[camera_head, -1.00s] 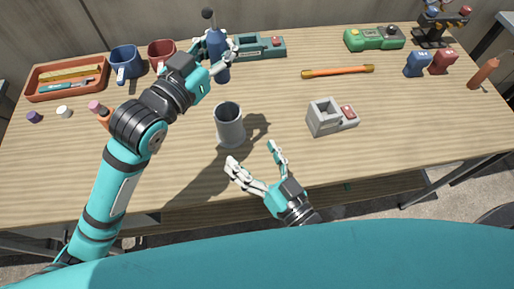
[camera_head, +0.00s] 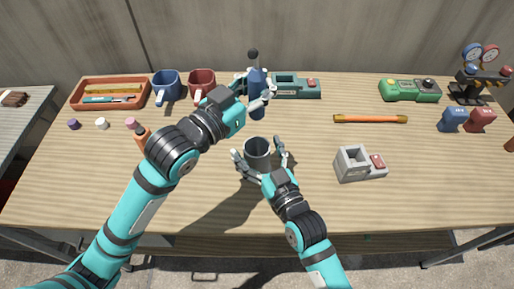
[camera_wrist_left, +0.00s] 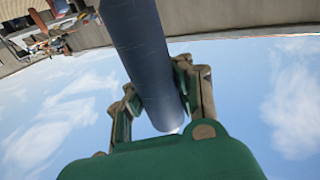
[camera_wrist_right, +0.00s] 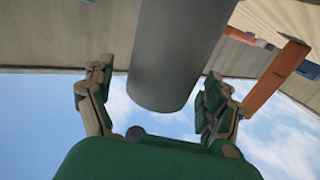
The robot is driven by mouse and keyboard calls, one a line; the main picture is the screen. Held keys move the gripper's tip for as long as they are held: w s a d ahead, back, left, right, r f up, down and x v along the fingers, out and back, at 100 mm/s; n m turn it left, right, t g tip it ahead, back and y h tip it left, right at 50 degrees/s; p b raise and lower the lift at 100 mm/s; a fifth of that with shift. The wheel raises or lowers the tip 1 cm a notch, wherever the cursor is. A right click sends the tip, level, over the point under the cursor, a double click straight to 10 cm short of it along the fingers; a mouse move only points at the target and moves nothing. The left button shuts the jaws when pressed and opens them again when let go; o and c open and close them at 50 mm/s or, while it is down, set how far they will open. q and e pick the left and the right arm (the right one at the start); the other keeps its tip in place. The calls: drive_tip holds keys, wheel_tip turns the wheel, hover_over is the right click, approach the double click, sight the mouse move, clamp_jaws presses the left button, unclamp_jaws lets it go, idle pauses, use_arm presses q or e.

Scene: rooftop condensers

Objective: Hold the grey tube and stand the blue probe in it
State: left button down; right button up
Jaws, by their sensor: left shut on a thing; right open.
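The blue probe (camera_head: 257,92), with a dark round knob on top, is upright in my left gripper (camera_head: 258,96), which is shut on it. It also fills the upper middle of the left wrist view (camera_wrist_left: 145,60). The grey tube (camera_head: 257,148) stands upright on the table, a little nearer than the probe, its open mouth up. My right gripper (camera_head: 261,160) is open, with a finger on each side of the tube. In the right wrist view the tube (camera_wrist_right: 175,55) is between the spread fingers; I cannot tell whether they touch it.
Behind are an orange tray (camera_head: 147,101), a blue mug (camera_head: 165,86), a red mug (camera_head: 201,82) and a teal device (camera_head: 310,90). A grey block-shaped device (camera_head: 352,166) stands right of the tube. An orange bar (camera_head: 371,119) lies farther right. The front table is mostly clear.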

sight(255, 115)
drive_tip(key=shift+w+a, duration=0.15)
drive_tip(key=shift+w, duration=0.2)
drive_tip(key=shift+c, duration=0.5)
drive_tip(key=c, duration=1.2)
use_arm(q)
drive_tip(key=shift+s+d+f+m+g+h, duration=0.1)
drive_tip(key=shift+s+f+m+g+h, duration=0.25)
drive_tip(key=shift+f, duration=0.55)
drive_tip(key=shift+s+f+m+g+h, duration=0.15)
drive_tip(key=shift+f+m+g+h, duration=0.25)
drive_tip(key=shift+f, duration=0.5)
drive_tip(key=shift+s+d+f+m+g+h, duration=0.1)
drive_tip(key=shift+s+f+m+g+h, duration=0.15)
drive_tip(key=shift+f+g+h, duration=0.45)
